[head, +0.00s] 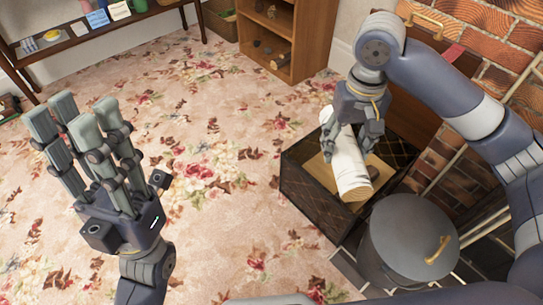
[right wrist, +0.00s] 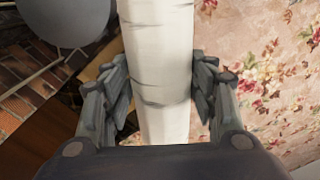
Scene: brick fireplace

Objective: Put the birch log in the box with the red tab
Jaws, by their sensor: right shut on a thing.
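The birch log (head: 348,170), white with a pale cut end, is held tilted over the open dark box (head: 312,208). My right gripper (head: 357,125) is shut on the log near its upper end. In the right wrist view the log (right wrist: 158,50) runs between the fingers of the right gripper (right wrist: 160,85). A red tab (head: 454,52) shows on the brown raised lid (head: 428,82) behind the box. The log and arm hide part of the box's inside. My left gripper (head: 80,120) is open and empty above the carpet, far left of the box.
A grey lidded bin (head: 408,245) with a brass handle stands close in front of the box. The brick wall (head: 485,80) is behind. A wooden shelf unit (head: 310,40) stands at the back, and a table (head: 85,42) at back left. The flowered carpet is mostly clear.

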